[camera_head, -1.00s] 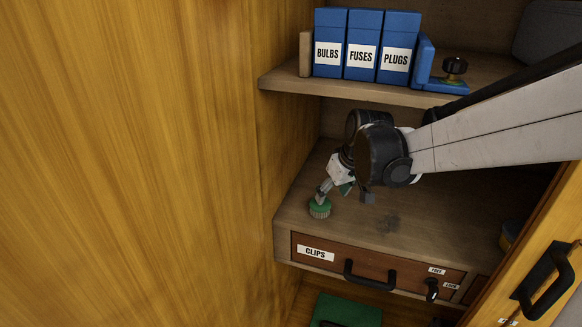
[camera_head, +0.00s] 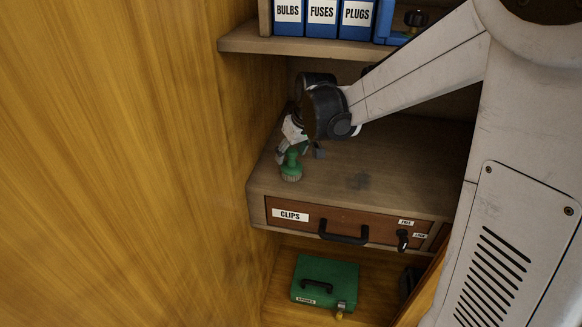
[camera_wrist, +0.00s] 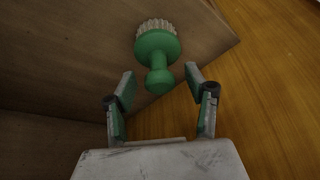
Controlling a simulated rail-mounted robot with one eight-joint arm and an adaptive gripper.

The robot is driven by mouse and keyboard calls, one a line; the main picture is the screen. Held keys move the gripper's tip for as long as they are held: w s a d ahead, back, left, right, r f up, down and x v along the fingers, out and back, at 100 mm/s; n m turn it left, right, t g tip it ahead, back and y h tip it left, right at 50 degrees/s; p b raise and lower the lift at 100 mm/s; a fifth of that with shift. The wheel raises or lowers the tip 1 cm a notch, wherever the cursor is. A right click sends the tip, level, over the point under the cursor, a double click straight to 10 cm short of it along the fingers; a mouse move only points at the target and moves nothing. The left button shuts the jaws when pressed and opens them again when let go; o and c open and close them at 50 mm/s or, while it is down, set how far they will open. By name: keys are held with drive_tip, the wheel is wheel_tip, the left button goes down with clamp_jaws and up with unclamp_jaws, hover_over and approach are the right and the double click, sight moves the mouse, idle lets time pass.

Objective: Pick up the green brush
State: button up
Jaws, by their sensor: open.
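The green brush (camera_head: 291,168) stands bristles down on the wooden shelf above the CLIPS drawer, near its left front corner. Its knob handle points up. In the wrist view the brush (camera_wrist: 157,50) lies just ahead of my fingertips, its rounded knob near the gap between them. My gripper (camera_wrist: 159,82) is open and empty, one finger on each side of the knob's line. In the head view my gripper (camera_head: 287,152) is right behind and above the brush, partly hidden by it and by my wrist. I cannot tell if a finger touches the brush.
The shelf top (camera_head: 410,165) is clear to the right. The yellow wooden wall (camera_head: 130,160) stands close on the left. An upper shelf (camera_head: 300,47) carries blue boxes (camera_head: 322,15). Below are the CLIPS drawer (camera_head: 320,219) with a black handle and a green case (camera_head: 325,282).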

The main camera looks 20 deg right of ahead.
clamp_jaws()
drive_tip(key=shift+r, duration=0.1)
idle(0.3)
drive_tip(key=shift+r, duration=0.5)
wheel_tip(320, 180, up, 2)
drive_tip(key=shift+r, duration=0.15)
drive_tip(key=s+d, duration=0.2)
drive_tip(key=s, duration=0.6)
drive_tip(key=s+d, duration=0.3)
drive_tip(key=s, duration=0.6)
drive_tip(key=shift+s, duration=0.15)
drive_tip(key=c, duration=1)
unclamp_jaws()
drive_tip(key=shift+c, duration=1)
